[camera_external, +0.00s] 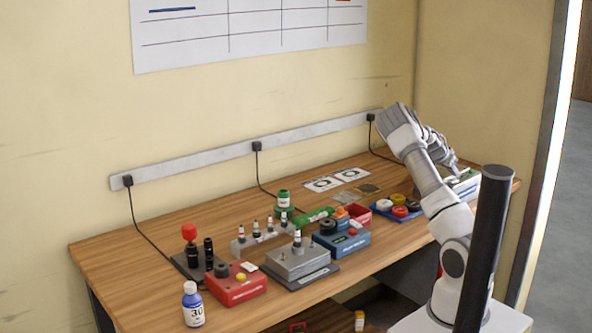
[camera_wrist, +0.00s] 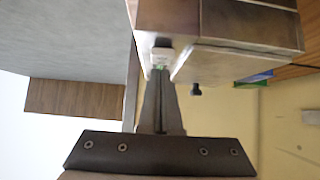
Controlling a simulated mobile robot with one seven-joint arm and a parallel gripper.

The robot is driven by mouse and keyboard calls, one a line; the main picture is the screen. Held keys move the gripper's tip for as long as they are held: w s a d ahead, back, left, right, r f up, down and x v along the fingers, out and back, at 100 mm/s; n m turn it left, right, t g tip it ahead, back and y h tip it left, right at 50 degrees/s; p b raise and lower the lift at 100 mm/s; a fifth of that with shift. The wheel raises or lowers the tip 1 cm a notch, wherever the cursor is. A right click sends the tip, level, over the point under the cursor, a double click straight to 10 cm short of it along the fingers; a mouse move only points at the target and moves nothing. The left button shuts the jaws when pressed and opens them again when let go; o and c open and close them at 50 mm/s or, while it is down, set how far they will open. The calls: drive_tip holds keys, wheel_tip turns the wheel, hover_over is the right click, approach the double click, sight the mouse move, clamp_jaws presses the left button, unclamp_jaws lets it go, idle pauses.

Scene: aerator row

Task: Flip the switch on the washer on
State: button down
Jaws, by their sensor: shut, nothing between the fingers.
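The washer (camera_external: 466,184) is a pale grey metal box at the far right end of the bench, partly hidden by my arm. In the wrist view a metal box (camera_wrist: 235,25), which looks like the washer, fills the top centre. A small white piece with some green (camera_wrist: 162,56) shows on its near side, and it may be the switch; its position cannot be told. My gripper (camera_wrist: 159,75) is shut and empty, with its fingertips close to this white piece; contact cannot be told. In the external view my gripper (camera_external: 453,165) is at the washer, small and partly hidden.
A blue tray of coloured rings (camera_external: 396,212) lies left of the washer. Further left stand a blue box (camera_external: 343,243), a grey block (camera_external: 298,262), a red box (camera_external: 236,288) and a bottle (camera_external: 193,305). White cards (camera_external: 336,180) lie at the back. The bench's back left is clear.

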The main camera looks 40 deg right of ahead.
drive_tip(key=shift+d+r, duration=0.15)
drive_tip(key=r, duration=0.1)
drive_tip(key=r+p, duration=0.2)
drive_tip(key=r, duration=0.1)
drive_tip(key=shift+d, duration=0.3)
drive_tip(key=d+r+v, duration=0.1)
drive_tip(key=v, duration=0.8)
drive_tip(key=shift+r, duration=0.5)
drive_tip(key=shift+a, duration=0.1)
